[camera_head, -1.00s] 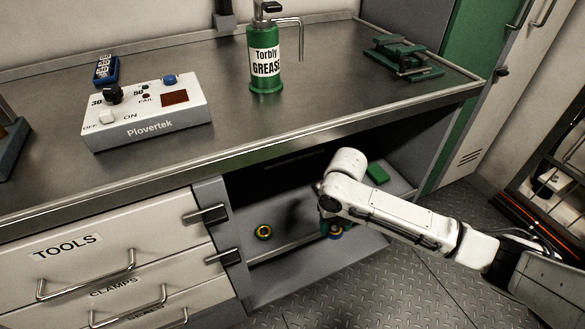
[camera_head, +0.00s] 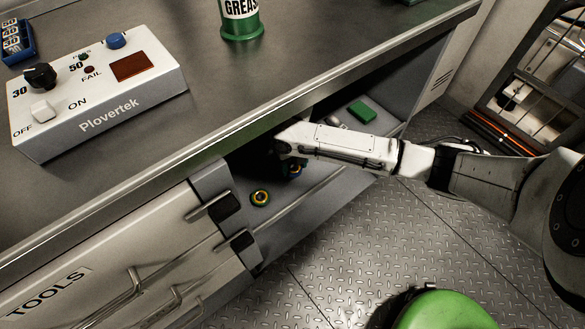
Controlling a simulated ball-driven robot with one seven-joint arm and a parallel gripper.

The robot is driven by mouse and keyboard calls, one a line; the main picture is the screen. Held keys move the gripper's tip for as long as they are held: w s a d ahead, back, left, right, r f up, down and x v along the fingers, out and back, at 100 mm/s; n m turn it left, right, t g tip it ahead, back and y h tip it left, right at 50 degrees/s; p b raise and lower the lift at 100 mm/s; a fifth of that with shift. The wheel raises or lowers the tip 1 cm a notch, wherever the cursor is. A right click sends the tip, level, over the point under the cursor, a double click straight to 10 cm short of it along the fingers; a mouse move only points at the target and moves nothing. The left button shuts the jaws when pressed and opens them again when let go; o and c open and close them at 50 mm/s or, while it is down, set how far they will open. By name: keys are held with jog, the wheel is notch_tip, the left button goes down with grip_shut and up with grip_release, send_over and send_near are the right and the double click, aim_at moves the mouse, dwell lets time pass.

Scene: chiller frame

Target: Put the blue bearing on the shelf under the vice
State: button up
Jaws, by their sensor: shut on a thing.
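My gripper (camera_head: 288,167) reaches into the open bay under the bench, and my arm link hides most of it. It is shut on the blue bearing (camera_head: 298,169), which shows only as a small dark blue patch under the arm. The bearing is over or at the grey shelf (camera_head: 307,202); I cannot tell whether it touches.
A green block (camera_head: 362,112) lies on the shelf to the right. The bench edge (camera_head: 270,98) overhangs the bay. Drawers (camera_head: 130,265) stand left. Bare shelf shows between ring and block.

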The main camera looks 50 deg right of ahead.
aim_at(294, 167)
jog(key=shift+f+b, duration=0.55)
jog(key=shift+f, duration=1.25)
jog(key=shift+f, duration=0.15)
jog(key=o, duration=1.2)
notch_tip(294, 167, up, 12)
jog(key=p, duration=0.3)
jog(key=shift+s, duration=0.1)
